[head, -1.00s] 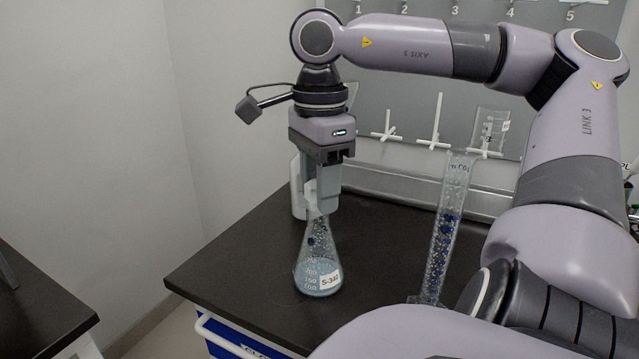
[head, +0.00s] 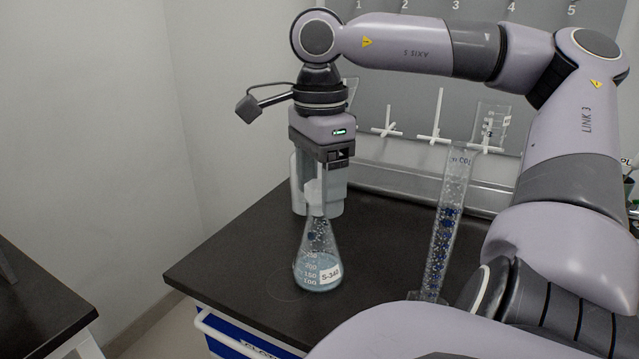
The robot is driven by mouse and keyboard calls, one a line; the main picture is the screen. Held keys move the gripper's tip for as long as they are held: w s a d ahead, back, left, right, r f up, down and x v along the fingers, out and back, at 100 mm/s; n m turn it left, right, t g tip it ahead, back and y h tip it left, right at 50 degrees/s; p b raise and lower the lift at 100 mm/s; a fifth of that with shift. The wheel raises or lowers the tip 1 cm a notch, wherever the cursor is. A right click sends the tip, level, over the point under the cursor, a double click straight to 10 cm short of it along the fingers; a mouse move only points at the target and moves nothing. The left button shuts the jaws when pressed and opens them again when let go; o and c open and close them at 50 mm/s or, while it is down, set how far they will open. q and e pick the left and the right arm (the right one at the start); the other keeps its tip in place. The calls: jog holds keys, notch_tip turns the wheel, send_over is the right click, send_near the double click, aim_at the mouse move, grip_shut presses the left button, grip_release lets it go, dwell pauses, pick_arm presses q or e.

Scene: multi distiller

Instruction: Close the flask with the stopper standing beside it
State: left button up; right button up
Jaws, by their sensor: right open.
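The conical glass flask (head: 318,262) stands upright on the dark bench, with pale blue liquid and a white label. The white stopper (head: 313,194) is upright at the top of the flask's neck and appears seated in its mouth; the exact contact is hard to see. My right gripper (head: 319,203) points straight down over the flask, with its fingers open around the stopper. The fingers partly hide the stopper and the flask's mouth. My left gripper is not in view.
A tall graduated cylinder (head: 445,225) stands on the bench to the right of the flask, near my right arm. A pale container partly shows behind the gripper. A drying rack (head: 395,75) is on the back wall. The bench (head: 235,250) is clear left of the flask.

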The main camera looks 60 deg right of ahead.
jog(key=shift+r+p, duration=0.8)
jog(key=shift+r, duration=2.8)
